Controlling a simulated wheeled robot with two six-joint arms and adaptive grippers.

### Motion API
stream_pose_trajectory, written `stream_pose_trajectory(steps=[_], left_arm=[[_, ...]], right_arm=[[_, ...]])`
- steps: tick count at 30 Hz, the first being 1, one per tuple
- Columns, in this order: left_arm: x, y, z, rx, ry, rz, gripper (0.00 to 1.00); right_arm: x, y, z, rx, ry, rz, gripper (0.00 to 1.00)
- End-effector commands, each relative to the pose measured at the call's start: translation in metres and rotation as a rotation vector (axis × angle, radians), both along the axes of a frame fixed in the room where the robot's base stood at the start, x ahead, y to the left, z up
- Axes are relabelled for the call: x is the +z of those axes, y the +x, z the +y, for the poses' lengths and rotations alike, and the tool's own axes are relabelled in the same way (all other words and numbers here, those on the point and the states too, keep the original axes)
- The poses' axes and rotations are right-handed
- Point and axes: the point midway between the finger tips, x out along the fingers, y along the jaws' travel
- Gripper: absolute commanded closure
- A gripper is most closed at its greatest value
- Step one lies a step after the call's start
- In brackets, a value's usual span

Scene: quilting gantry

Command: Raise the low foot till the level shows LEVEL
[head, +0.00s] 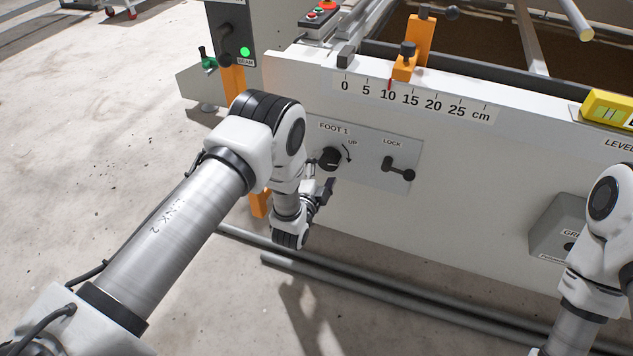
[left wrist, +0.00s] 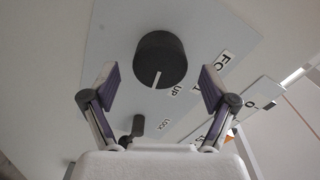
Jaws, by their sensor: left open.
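The black FOOT 1 knob (head: 329,159) sits on a grey plate on the white front panel, with a curved UP arrow beside it. In the left wrist view the knob (left wrist: 160,58) has a white pointer line, near the UP label. My left gripper (left wrist: 160,88) is open, one finger to each side and short of the knob, touching nothing that I can see. In the head view the left gripper (head: 324,190) is just below the knob, partly hidden by my arm. The yellow level (head: 606,110) is at the right edge, its reading cut off. My right gripper is out of view.
A black LOCK lever (head: 399,170) is right of the knob on the same plate. A centimetre scale (head: 415,98) with an orange stop (head: 405,66) runs above. A grey box (head: 558,232) juts from the panel at right. Grey rails (head: 380,290) lie along the floor.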

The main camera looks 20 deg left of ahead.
Motion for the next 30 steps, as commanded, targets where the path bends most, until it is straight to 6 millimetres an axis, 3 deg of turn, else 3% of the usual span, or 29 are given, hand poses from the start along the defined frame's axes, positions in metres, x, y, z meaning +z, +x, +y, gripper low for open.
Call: stream_pose_trajectory(steps=[6, 10, 27, 30], left_arm=[[-0.001, -0.057, 0.002, -0.001, 0.001, 0.005, 0.15], [-0.001, -0.078, 0.002, -0.001, 0.001, 0.003, 0.15], [0.000, -0.085, 0.003, 0.000, 0.001, -0.001, 0.15], [0.002, -0.091, 0.019, 0.030, -0.001, 0.021, 0.15]], right_arm=[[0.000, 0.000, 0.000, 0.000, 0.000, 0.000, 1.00], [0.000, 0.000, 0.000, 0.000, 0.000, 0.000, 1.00], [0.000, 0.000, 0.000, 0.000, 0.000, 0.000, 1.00], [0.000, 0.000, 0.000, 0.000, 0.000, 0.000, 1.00]])
